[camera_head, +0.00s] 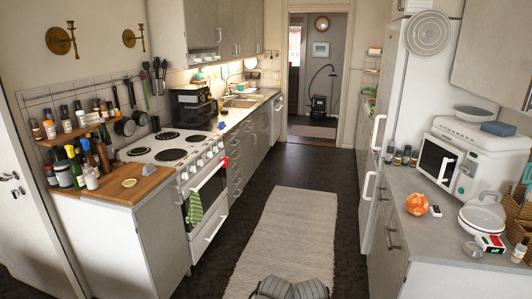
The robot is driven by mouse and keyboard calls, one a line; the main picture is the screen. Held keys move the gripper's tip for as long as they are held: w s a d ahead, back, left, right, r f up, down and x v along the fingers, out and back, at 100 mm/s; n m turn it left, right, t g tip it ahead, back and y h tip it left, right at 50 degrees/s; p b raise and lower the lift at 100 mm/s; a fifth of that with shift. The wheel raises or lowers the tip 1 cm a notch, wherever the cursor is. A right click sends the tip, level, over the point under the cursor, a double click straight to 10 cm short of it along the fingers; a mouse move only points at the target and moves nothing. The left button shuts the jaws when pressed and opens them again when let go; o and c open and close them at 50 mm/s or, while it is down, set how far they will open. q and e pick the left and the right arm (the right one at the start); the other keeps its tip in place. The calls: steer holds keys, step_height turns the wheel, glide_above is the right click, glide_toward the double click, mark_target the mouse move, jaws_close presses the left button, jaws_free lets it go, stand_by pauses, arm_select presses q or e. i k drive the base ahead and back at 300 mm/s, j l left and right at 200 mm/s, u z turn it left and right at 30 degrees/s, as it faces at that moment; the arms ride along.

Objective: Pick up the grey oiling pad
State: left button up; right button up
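I cannot clearly make out a grey oiling pad. A flat blue-grey block (498,129) lies on top of the white microwave (470,165) at the right, and I cannot tell whether it is the pad. Two rounded grey shapes at the bottom centre look like parts of my own body. Neither of my grippers shows in the head view.
A grey counter (425,232) at the right holds an orange ball-like item (418,204), a white lidded pot (481,216) and a wicker basket (518,215). A white cooker (172,149) stands left. A pale rug (288,240) lies on the clear floor between.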

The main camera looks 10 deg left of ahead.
mark_target(149, 170)
steer(key=i+j+u, duration=0.15)
steer(key=i+u, duration=0.2)
steer(key=i, duration=0.2)
steer(key=i+u, duration=0.3)
steer(key=i, duration=0.2)
steer(key=i+l+u, duration=0.1)
steer(key=i+u, duration=0.25)
steer(key=i, duration=0.2)
steer(key=i+j+z, duration=0.1)
steer(key=i, duration=0.35)
steer(key=i+j+z, duration=0.1)
steer(key=i, duration=0.35)
steer(key=i+j+z, duration=0.1)
steer(key=i+j, duration=0.2)
steer(key=i, duration=0.15)
